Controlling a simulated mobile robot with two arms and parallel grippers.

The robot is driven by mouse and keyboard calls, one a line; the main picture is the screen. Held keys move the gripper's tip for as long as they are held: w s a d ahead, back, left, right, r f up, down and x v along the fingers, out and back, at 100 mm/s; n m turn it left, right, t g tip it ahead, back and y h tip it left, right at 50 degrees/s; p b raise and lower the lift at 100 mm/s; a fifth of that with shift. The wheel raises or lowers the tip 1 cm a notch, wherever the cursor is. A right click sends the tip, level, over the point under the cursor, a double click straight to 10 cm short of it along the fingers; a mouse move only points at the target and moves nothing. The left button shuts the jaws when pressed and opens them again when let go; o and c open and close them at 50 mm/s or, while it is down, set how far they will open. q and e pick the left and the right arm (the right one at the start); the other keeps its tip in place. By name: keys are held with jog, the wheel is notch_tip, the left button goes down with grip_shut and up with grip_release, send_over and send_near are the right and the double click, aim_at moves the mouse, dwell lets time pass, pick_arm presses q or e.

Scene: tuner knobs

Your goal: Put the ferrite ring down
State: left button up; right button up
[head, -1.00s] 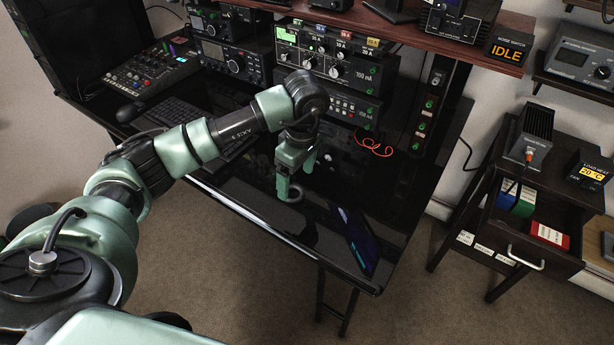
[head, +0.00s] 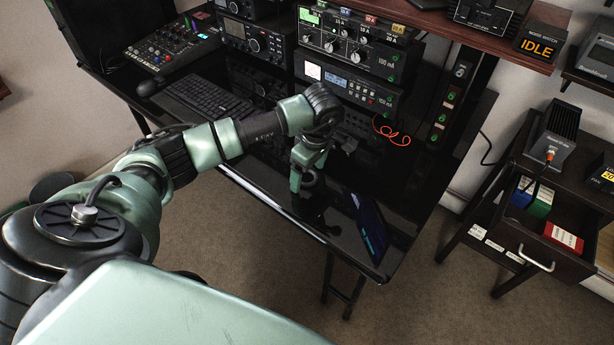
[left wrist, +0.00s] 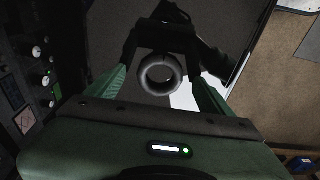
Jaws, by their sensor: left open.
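The ferrite ring (left wrist: 160,89), a thick dark grey ring, shows in the left wrist view between my left gripper's two green fingers, with a gap on each side. My left gripper (left wrist: 159,82) is open around it. In the head view my left gripper (head: 308,182) points down over the front part of the glossy black desk (head: 285,225), with the ring small and dark at its fingertips. I cannot tell for sure whether the ring touches the desk top. My right gripper is not in view.
A dark tablet (head: 367,226) stands tilted near the desk's front right corner. A keyboard (head: 203,103) lies to the left and stacked radio units (head: 350,85) stand behind, with a red cable (head: 392,133). A side cabinet with an open drawer (head: 540,235) is at the right.

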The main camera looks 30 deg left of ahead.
pick_arm(q)
jog(key=shift+r, duration=0.15)
jog(key=c, duration=1.7)
